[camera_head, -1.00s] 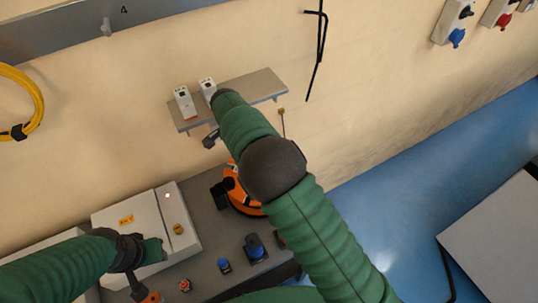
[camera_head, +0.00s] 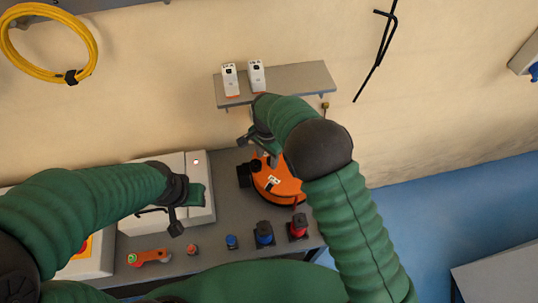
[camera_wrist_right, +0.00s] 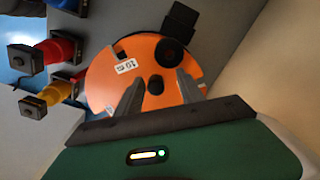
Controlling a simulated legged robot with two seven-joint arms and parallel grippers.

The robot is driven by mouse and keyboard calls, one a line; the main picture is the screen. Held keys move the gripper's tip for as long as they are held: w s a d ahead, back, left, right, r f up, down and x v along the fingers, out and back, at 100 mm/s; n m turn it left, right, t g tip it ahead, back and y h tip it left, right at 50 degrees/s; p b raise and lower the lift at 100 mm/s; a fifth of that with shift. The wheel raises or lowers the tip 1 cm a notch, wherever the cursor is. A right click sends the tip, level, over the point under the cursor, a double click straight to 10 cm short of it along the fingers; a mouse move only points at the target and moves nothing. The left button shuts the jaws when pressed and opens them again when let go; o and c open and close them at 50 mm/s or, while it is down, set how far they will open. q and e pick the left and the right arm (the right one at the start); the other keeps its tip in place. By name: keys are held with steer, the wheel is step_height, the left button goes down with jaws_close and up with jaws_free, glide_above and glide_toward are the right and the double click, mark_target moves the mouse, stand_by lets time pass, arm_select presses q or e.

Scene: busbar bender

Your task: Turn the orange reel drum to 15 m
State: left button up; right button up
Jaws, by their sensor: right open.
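The orange reel drum (camera_head: 280,183) sits on the grey bench, partly hidden by my right arm in the head view. In the right wrist view the drum (camera_wrist_right: 108,85) faces the camera, with a white label that seems to read 10, a black central hub and a black round part near the edge. My right gripper (camera_wrist_right: 160,78) is open, its two fingers spread over the drum face on either side of the hub; contact cannot be told. My left gripper (camera_head: 168,218) hangs over the white box's front; its fingers are unclear.
Blue (camera_head: 264,234) and red (camera_head: 298,226) connectors stand at the bench front. An orange-handled piece (camera_head: 150,257) lies left of them. A white box (camera_head: 199,208) is left of the drum. A shelf (camera_head: 300,78) with two white devices hangs above. Blue floor is at right.

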steer(key=shift+w+a+f, duration=0.1)
steer(key=shift+a+f, duration=0.05)
steer(key=shift+f, duration=0.2)
steer(key=shift+w, duration=0.1)
steer(key=shift+d, duration=1.15)
steer(key=c, duration=0.4)
steer(key=shift+d, duration=0.1)
steer(key=shift+c, duration=2.3)
steer(key=shift+a, duration=0.65)
jaws_close()
steer(key=shift+s+d, duration=0.2)
arm_select(q)
steer(key=shift+w+d+r, duration=0.1)
steer(key=shift+w+d, duration=0.05)
steer(key=shift+d, duration=0.55)
